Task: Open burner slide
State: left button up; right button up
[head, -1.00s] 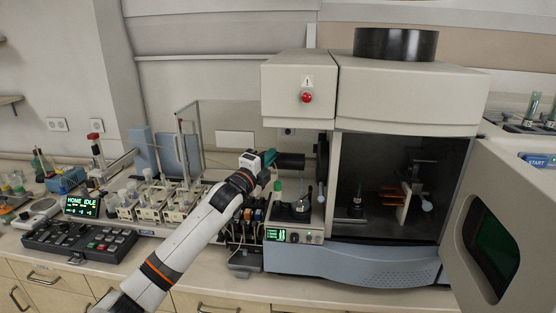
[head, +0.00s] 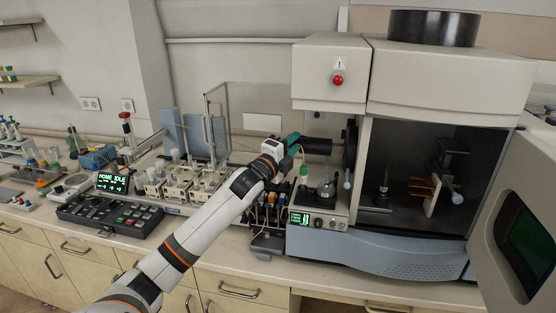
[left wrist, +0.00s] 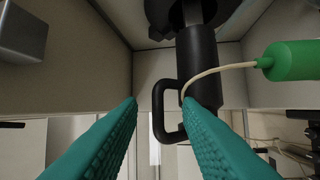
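The spectrometer (head: 425,75) stands at the right with a dark open chamber. A black cylinder (head: 318,146) sticks out from the left side of the chamber. In the left wrist view the black cylinder (left wrist: 197,68) carries a black loop handle (left wrist: 158,112). My left gripper (head: 294,143) is at the cylinder's left end. In the left wrist view its two green fingers (left wrist: 162,115) are spread, with the loop handle showing between their tips. The right fingertip overlaps the cylinder; I cannot tell whether it touches. My right gripper is not in view.
Below the cylinder stands a small unit with a green display (head: 301,219). The spectrometer door (head: 515,215) hangs open at the right. Racks (head: 180,180) and a control panel (head: 110,214) are at the left.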

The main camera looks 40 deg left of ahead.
pick_arm(q)
jog(key=s+d+f+b, duration=0.1)
jog(key=s+b, duration=0.2)
jog(key=s, duration=0.7)
jog(key=shift+d+f, duration=0.2)
jog(key=shift+f, duration=0.05)
